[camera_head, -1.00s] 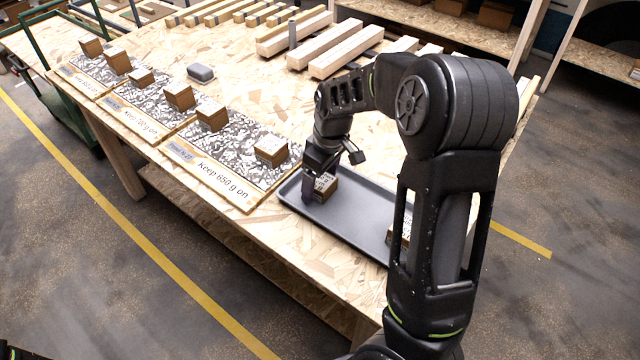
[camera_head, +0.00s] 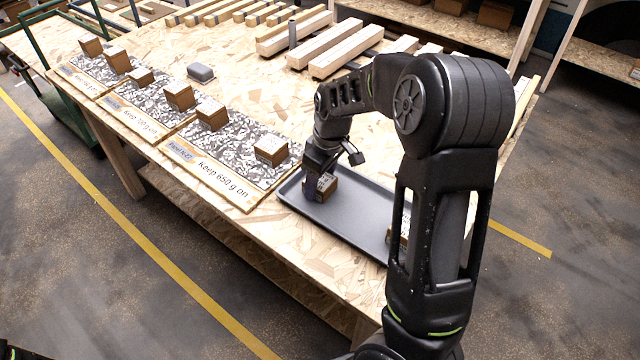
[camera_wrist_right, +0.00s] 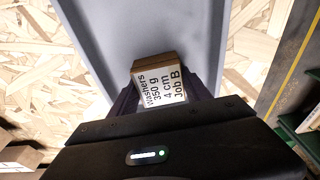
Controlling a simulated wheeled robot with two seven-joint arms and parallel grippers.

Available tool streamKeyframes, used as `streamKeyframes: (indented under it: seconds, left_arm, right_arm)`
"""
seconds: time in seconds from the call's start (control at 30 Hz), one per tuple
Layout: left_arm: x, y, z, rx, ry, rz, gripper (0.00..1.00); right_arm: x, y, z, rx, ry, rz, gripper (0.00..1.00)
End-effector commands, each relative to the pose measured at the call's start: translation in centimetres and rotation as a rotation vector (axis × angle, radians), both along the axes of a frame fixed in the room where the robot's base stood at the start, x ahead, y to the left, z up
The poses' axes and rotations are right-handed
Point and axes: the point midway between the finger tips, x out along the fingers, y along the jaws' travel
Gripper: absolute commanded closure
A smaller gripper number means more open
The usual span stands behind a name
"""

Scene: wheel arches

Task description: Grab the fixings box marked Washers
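The Washers box (camera_wrist_right: 160,86) is a small brown carton whose white top label reads "Washers 350 g 4 cm Job B". It stands on the grey tray (camera_head: 345,222), near the tray's left end, and also shows in the head view (camera_head: 328,187). My right gripper (camera_head: 318,184) reaches down over it. In the right wrist view its dark fingers lie against both sides of the box, with no clear gap; their tips are partly hidden. My left gripper is not in view.
A second labelled box (camera_head: 404,228) stands at the tray's right end, partly behind my right arm. To the left, several cartons stand on patterned mats, one marked "Keep 650 g on" (camera_head: 222,178). Wooden bars (camera_head: 345,50) and a grey block (camera_head: 201,72) lie farther back.

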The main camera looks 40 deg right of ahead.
Motion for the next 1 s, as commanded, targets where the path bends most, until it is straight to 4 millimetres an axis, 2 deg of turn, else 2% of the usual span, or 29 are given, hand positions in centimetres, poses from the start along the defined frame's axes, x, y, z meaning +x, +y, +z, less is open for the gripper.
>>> streamKeyframes:
  seconds: [0.07, 0.63, 1.0]
  left_arm:
    - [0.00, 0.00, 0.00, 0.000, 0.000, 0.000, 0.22]
    - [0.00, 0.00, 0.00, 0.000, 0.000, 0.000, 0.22]
    - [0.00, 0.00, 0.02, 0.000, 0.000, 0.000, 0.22]
  right_arm:
    - [0.00, 0.01, 0.00, 0.000, 0.000, 0.000, 0.52]
    - [0.00, 0.01, -0.01, 0.000, 0.000, 0.000, 0.98]
    - [0.09, 0.00, 0.41, 0.000, -0.003, 0.001, 1.00]
